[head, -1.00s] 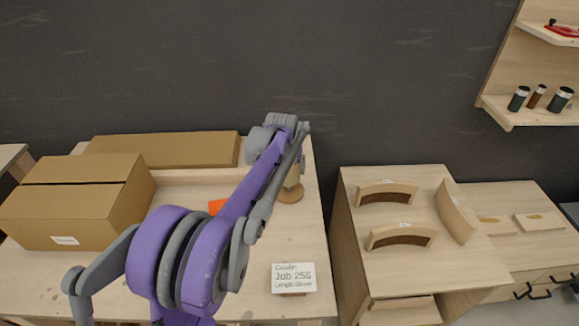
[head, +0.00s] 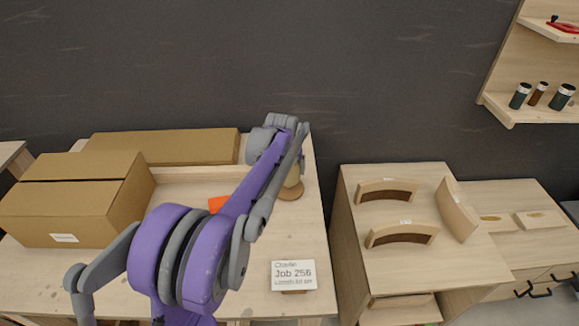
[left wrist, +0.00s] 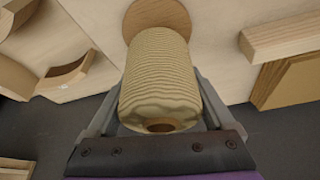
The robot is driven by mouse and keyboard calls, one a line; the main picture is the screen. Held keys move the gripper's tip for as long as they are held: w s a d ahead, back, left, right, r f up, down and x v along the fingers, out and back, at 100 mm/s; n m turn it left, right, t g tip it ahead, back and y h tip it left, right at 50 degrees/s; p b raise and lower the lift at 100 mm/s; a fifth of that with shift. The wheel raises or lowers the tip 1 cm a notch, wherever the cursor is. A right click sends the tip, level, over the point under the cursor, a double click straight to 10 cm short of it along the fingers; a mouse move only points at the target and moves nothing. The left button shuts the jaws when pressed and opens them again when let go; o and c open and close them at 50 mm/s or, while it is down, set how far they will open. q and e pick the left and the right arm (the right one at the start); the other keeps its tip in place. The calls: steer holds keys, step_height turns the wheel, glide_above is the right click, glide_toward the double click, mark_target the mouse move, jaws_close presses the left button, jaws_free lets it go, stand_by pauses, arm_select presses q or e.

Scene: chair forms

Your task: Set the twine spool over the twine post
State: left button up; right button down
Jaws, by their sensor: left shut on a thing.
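The twine spool (left wrist: 160,70) is a beige wound cylinder with a brown core, held between the fingers of my left gripper (left wrist: 158,85). In the head view part of the spool (head: 293,179) shows below my purple and grey arm. The round wooden base of the twine post (head: 290,191) is on the table just below the spool. In the left wrist view this base (left wrist: 157,14) shows beyond the spool's far end. The upright of the post is hidden, so I cannot tell whether the spool is around it. My right gripper is not in view.
A cardboard box (head: 70,205) stands on the table (head: 240,290) at the left, with a long box (head: 165,148) behind. An orange thing (head: 216,203) lies partly behind my arm. A job sign (head: 293,275) stands near the front. A cabinet (head: 350,250) with curved wooden pieces stands right.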

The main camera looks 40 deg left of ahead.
arm_select(q)
steer(key=shift+f+b, duration=0.9)
steer(key=shift+f, duration=0.7)
steer(key=o, duration=1.2)
steer(key=shift+o, duration=0.2)
steer(key=p+v, duration=0.1)
steer(key=v, duration=1)
steer(key=s+d+r+m+h+p, duration=0.1)
steer(key=s+d+p, duration=0.2)
steer(key=s+d, duration=0.4)
steer(key=s+d+m+p, duration=0.2)
steer(key=s+d, duration=0.2)
steer(key=d, duration=0.5)
steer(key=s+d+f+m+p, duration=0.1)
steer(key=s+d+f, duration=0.1)
steer(key=s, duration=0.3)
steer(key=s+d+f+m+t+h+p, duration=0.1)
steer(key=s+d+f+p, duration=0.1)
steer(key=s+d, duration=0.3)
steer(key=shift+s+f, duration=0.15)
steer(key=shift+s, duration=0.6)
